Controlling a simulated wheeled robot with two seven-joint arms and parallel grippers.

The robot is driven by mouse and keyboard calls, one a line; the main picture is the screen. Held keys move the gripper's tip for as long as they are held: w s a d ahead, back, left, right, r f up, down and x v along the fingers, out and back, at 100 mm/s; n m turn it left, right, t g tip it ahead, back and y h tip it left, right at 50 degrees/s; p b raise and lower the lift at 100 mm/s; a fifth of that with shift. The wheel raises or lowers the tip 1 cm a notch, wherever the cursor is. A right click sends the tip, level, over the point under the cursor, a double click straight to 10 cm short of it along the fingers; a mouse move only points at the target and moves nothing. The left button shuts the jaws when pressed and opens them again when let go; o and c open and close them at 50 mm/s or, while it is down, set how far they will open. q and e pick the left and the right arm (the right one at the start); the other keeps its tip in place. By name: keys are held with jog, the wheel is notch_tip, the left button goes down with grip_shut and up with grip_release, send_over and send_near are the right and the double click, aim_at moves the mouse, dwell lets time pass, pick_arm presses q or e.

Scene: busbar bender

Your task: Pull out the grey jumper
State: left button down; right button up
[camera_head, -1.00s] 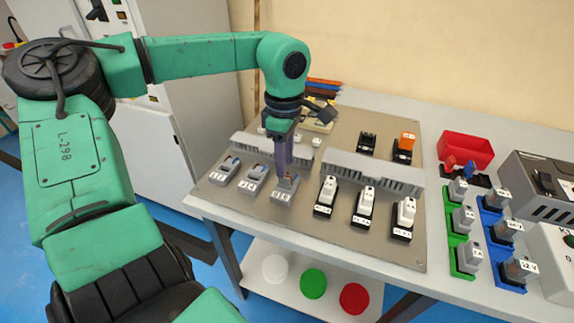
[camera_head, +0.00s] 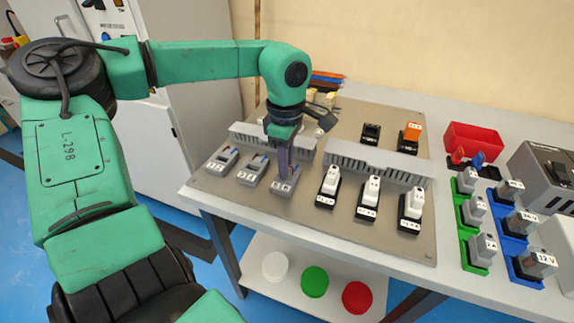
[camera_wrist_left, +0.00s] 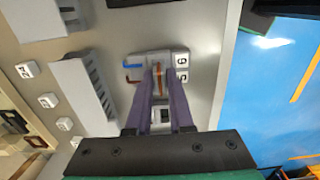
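Three grey terminal blocks with blue levers stand in the front left row of the board: the left block (camera_head: 222,161), the middle block (camera_head: 252,171) and the right block (camera_head: 281,187). My left gripper (camera_head: 285,176) points down at the right block, its fingertips at the block's top. In the left wrist view the two purple fingers (camera_wrist_left: 160,75) stand a narrow gap apart over this block (camera_wrist_left: 150,58), labelled 5 and 6. A thin orange-brown piece shows between the tips. Whether they grip it is unclear. I cannot make out a separate grey jumper. My right gripper is out of view.
Grey slotted ducts (camera_head: 375,165) run behind the blocks. Several white-topped black devices (camera_head: 368,198) stand to the right. A red bin (camera_head: 473,145) and green and blue racks are farther right. The board's front strip (camera_head: 330,236) is clear.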

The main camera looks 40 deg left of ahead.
pick_arm(q)
jog(key=shift+r, duration=0.15)
jog(key=shift+w+r+p, duration=0.1)
jog(key=shift+r+p, duration=0.25)
jog(key=shift+p, duration=0.05)
jog(key=shift+r, duration=0.35)
jog(key=shift+r+p, duration=0.45)
jog(key=shift+p, duration=0.1)
notch_tip(320, 180, up, 5)
jog(key=p, duration=0.4)
